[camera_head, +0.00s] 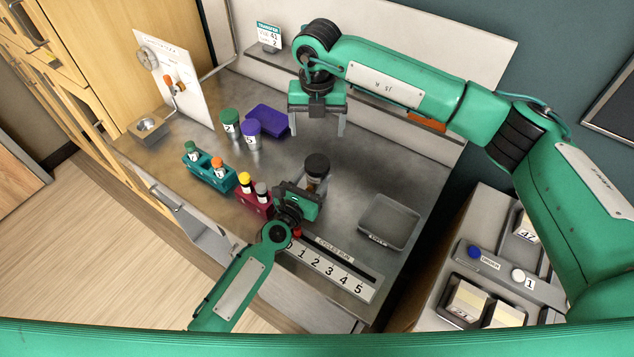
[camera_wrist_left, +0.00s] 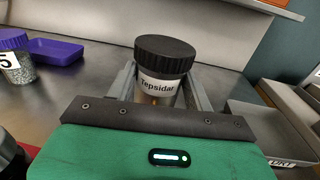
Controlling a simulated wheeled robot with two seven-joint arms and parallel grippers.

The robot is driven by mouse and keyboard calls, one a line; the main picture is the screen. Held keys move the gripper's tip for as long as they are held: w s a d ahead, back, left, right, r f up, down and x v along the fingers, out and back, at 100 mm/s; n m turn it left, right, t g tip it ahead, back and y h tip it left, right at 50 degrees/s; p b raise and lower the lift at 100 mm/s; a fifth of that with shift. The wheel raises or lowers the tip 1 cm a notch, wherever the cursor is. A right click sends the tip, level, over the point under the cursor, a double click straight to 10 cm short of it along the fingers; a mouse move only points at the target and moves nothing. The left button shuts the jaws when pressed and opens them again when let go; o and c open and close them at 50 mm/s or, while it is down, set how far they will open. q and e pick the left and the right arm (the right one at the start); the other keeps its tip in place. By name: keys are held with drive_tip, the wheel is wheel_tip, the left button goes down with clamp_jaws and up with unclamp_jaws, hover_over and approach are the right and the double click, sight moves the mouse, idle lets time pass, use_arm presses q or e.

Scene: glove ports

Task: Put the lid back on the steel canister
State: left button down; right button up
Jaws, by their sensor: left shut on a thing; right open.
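My left gripper (camera_head: 313,190) is shut on a jar labelled "Tepsidar" (camera_wrist_left: 158,90), its fingers on either side of the body. The jar (camera_head: 314,186) stands upright with a black ribbed lid (camera_head: 317,163) on top; the lid also shows in the left wrist view (camera_wrist_left: 165,50). My right gripper (camera_head: 317,128) is open and empty, fingers pointing down, above the back of the bench. I cannot make out a plain steel canister or a loose lid for one.
A green-lidded jar (camera_head: 230,120) and a purple-lidded jar (camera_head: 251,132) stand near a purple tray (camera_head: 268,120). Teal (camera_head: 212,174) and crimson (camera_head: 252,204) racks hold capped vials. A grey tray (camera_head: 388,224) lies right, a numbered strip (camera_head: 335,272) in front.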

use_arm(q)
drive_tip(key=c, duration=0.5)
unclamp_jaws()
drive_tip(key=b+v, duration=0.1)
drive_tip(key=v, duration=0.5)
drive_tip(key=b+v, duration=0.1)
drive_tip(key=v, duration=0.5)
drive_tip(key=shift+s+a+f, duration=0.1)
drive_tip(key=shift+f, duration=0.1)
drive_tip(key=shift+b+v, duration=0.35)
drive_tip(key=shift+v, duration=0.45)
drive_tip(key=shift+r, duration=0.15)
